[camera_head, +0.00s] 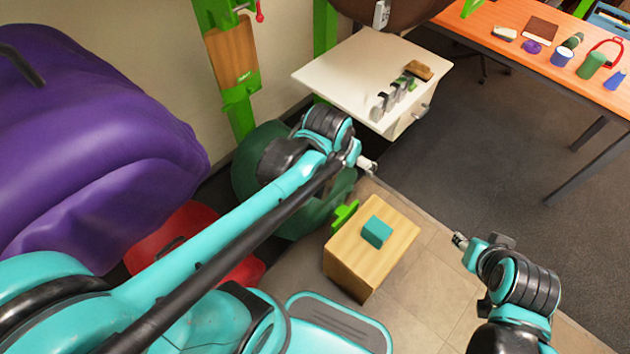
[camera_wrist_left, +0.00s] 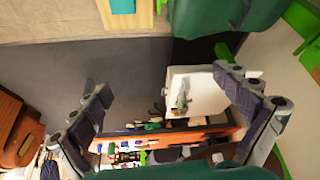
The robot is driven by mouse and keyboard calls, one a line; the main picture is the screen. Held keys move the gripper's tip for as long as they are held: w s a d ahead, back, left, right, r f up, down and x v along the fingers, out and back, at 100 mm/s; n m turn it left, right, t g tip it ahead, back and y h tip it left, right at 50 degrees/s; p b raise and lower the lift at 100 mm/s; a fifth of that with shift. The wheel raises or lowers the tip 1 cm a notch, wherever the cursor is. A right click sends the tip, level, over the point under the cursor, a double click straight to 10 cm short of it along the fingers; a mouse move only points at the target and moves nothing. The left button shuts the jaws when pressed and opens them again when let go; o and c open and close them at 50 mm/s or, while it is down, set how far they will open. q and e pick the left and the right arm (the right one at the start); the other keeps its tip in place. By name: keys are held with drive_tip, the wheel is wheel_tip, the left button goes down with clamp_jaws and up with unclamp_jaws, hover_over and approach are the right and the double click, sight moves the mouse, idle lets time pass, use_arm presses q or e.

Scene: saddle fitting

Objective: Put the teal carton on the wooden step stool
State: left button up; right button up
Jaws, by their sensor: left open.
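The teal carton (camera_head: 376,232) rests on top of the wooden step stool (camera_head: 348,255), a pale wood block on the tiled floor. In the left wrist view the carton (camera_wrist_left: 122,6) and part of the stool (camera_wrist_left: 148,14) show at the top edge, partly cut off. My left gripper (camera_head: 367,164) is above and beyond the stool, apart from the carton. In the left wrist view its fingers (camera_wrist_left: 165,85) are spread with nothing between them. My right gripper (camera_head: 459,239) is to the right of the stool and apart from it; its jaws are too small to judge.
A white cabinet (camera_head: 345,68) with small items stands behind my left gripper. An orange table (camera_head: 480,28) with several objects is at the back right. A purple saddle-like form (camera_head: 80,150) fills the left, with a red tub (camera_head: 150,250) below. Floor right of the stool is clear.

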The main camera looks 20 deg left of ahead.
use_arm(q)
drive_tip(key=s+a+r+n+t, duration=0.1)
drive_tip(key=s+a+t, duration=0.1)
drive_tip(key=s, duration=0.7)
drive_tip(key=shift+s+a+r, duration=0.2)
drive_tip(key=shift+s+a, duration=0.1)
drive_tip(key=shift+a, duration=0.5)
